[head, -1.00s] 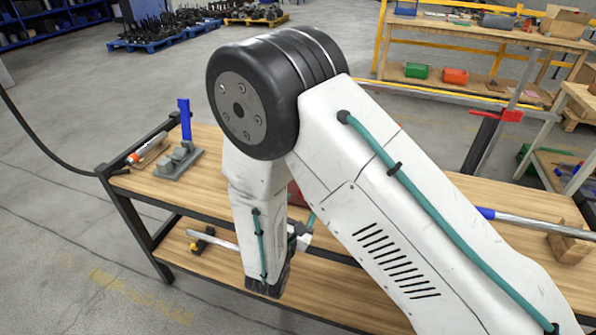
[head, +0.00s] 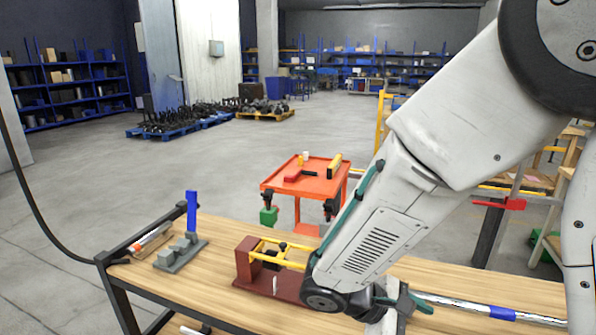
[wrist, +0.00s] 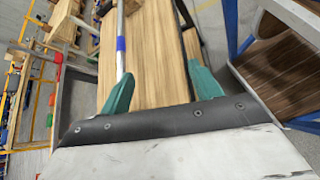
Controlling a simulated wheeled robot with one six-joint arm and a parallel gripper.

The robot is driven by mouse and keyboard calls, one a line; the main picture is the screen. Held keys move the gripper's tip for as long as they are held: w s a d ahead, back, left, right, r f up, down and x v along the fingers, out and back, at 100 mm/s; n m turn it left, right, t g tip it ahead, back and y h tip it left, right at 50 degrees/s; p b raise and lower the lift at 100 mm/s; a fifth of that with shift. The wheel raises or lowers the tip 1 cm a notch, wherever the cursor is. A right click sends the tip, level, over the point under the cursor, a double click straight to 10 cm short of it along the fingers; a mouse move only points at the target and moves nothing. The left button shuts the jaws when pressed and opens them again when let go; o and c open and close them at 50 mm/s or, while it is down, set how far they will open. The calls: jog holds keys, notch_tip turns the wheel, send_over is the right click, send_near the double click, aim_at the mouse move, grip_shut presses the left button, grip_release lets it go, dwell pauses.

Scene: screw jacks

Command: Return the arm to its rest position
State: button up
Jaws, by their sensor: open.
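My white arm reaches from the upper right of the head view down over the wooden workbench (head: 215,287). My gripper is low near the bench's front edge in the head view, partly hidden behind the arm's joint. In the wrist view my gripper (wrist: 162,84) shows two teal fingers spread wide apart, with nothing held between them. The bench top also shows beyond the fingers in the wrist view (wrist: 155,50). A red screw jack with a yellow frame (head: 247,262) stands on the bench left of the arm; the arm covers part of its right end.
A grey stepped block (head: 178,254) and a blue upright handle (head: 192,212) are at the bench's left. A metal bar with a blue band (head: 502,313) lies at the right. An orange cart (head: 275,183) stands behind the bench. Open floor lies to the left.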

jog(key=s+d+r+m+t+y, duration=0.1)
jog(key=s+d+r+m+y, duration=0.1)
jog(key=s+r+m+y, duration=0.3)
jog(key=s+d+r+m+t+y, duration=0.1)
jog(key=s+d+r+m+y, duration=0.1)
jog(key=s+r+m+y, duration=0.4)
notch_tip(320, 180, up, 4)
jog(key=shift+s+d+f+m+y, duration=0.15)
jog(key=shift+s+d+m+y, duration=0.3)
jog(key=shift+s, duration=0.55)
jog(key=shift+a, duration=0.1)
